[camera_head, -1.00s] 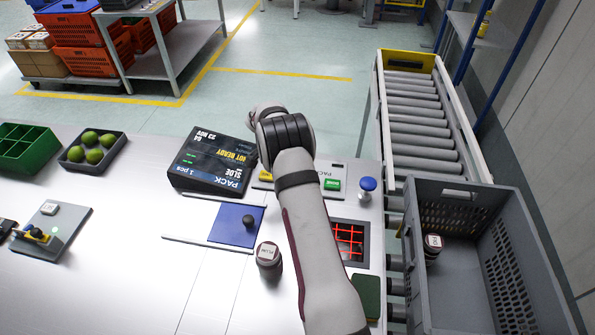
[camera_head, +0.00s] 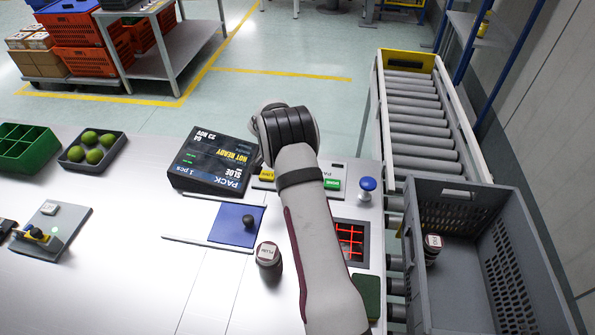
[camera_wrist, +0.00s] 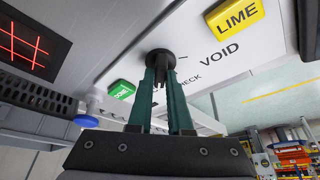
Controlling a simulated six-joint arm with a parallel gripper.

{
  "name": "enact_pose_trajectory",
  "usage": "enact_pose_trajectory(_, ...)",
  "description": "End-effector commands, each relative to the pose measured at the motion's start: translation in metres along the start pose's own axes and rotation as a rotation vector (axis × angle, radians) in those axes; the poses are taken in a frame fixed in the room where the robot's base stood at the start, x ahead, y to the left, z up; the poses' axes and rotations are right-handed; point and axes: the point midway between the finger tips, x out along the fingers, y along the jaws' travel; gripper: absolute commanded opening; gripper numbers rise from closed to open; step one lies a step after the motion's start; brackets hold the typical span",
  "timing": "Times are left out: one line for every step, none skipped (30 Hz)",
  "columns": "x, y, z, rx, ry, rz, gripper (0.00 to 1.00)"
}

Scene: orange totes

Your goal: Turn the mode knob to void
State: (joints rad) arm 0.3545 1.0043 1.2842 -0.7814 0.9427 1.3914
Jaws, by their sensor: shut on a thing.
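The mode knob (camera_wrist: 160,55) is black and round, on a pale panel in the wrist view. My gripper (camera_wrist: 161,76) has green fingers, closed on the knob from below in the picture. I cannot tell which label the knob points to. In the head view my arm hides the knob and the fingers.
A yellow LIME button (camera_wrist: 234,15) and a green button (camera_wrist: 121,90) flank the knob. A blue knob-topped button (camera_head: 367,188), a red-lit grid (camera_head: 349,240) and a display (camera_head: 211,160) stand nearby. A jar (camera_head: 267,254) stands left of my arm. A grey tote (camera_head: 485,255) is right.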

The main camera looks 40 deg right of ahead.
Motion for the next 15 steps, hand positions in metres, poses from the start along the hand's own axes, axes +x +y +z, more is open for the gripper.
enact_pose_trajectory(-0.0007, 0.0005, 0.0000, -0.035, -0.001, -0.015, 0.00)
enact_pose_trajectory(-0.0008, 0.0006, 0.0000, -0.061, -0.001, -0.026, 0.00)
enact_pose_trajectory(-0.0006, 0.0009, 0.0002, -0.096, -0.001, -0.041, 0.00)
enact_pose_trajectory(-0.0006, 0.0009, 0.0002, -0.122, -0.001, -0.052, 0.00)
enact_pose_trajectory(-0.0006, 0.0013, 0.0002, -0.149, -0.001, -0.062, 0.00)
enact_pose_trajectory(-0.0008, 0.0013, 0.0000, -0.183, -0.001, -0.077, 0.00)
enact_pose_trajectory(-0.0006, 0.0016, 0.0000, -0.210, -0.001, -0.088, 0.00)
enact_pose_trajectory(-0.0004, 0.0017, -0.0001, -0.236, -0.001, -0.099, 0.00)
enact_pose_trajectory(-0.0003, 0.0021, -0.0002, -0.271, -0.001, -0.113, 0.00)
enact_pose_trajectory(-0.0005, 0.0022, -0.0005, -0.298, 0.000, -0.124, 0.00)
enact_pose_trajectory(-0.0005, 0.0022, -0.0006, -0.325, 0.000, -0.136, 0.00)
enact_pose_trajectory(-0.0003, 0.0024, -0.0004, -0.359, -0.001, -0.150, 0.00)
enact_pose_trajectory(-0.0003, 0.0026, -0.0003, -0.385, -0.001, -0.161, 0.00)
enact_pose_trajectory(-0.0001, 0.0029, -0.0003, -0.412, -0.001, -0.172, 0.00)
enact_pose_trajectory(-0.0003, 0.0028, -0.0007, -0.448, 0.000, -0.187, 0.00)
